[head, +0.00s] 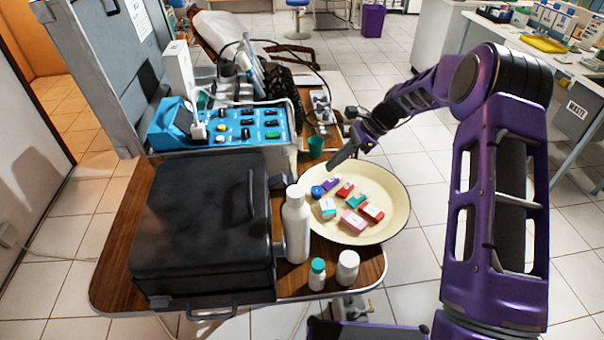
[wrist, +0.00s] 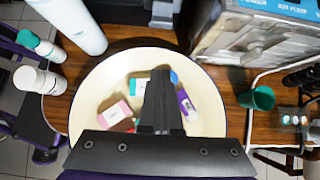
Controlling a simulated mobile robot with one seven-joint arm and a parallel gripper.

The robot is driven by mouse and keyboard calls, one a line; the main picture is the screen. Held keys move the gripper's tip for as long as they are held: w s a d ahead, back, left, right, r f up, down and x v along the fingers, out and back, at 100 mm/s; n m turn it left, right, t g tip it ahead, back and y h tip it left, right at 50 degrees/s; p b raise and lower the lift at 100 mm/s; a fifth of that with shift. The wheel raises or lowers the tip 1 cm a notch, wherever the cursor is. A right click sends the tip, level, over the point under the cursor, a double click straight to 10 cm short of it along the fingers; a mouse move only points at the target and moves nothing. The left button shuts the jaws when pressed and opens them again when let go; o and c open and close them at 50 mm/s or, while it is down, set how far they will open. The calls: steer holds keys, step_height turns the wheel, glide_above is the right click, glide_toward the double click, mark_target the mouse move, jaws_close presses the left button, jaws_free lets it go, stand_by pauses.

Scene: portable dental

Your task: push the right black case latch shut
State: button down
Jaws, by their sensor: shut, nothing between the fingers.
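The black case (head: 200,215) lies lid down on the wooden cart at the left of the head view, with a carry handle (head: 210,312) on its near side. A small dark fitting (head: 278,182) sticks out from its right side. In the wrist view a dark fitting (wrist: 162,14) shows at the top edge. I cannot tell whether either is the right latch, or its state. My gripper (head: 336,162) is shut and empty above the far rim of the cream dish, apart from the case. In the wrist view its fingers (wrist: 160,76) are together over the dish.
The cream dish (head: 388,226) holds several small boxes. A blue device (head: 225,128) and green cup (head: 316,146) stand behind.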

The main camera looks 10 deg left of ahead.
mark_target(281, 180)
stand_by(0.3)
steer(key=x, duration=0.9)
steer(key=shift+s+a+f+b, duration=0.1)
steer(key=shift+a+f+b, duration=0.15)
steer(key=shift+b, duration=0.15)
steer(key=a+r, duration=0.1)
steer(key=r, duration=0.1)
steer(key=shift+s+a+r, duration=0.2)
steer(key=shift+a+r, duration=0.1)
steer(key=shift+a, duration=0.1)
steer(key=shift+a+r, duration=0.25)
steer(key=shift+r, duration=0.1)
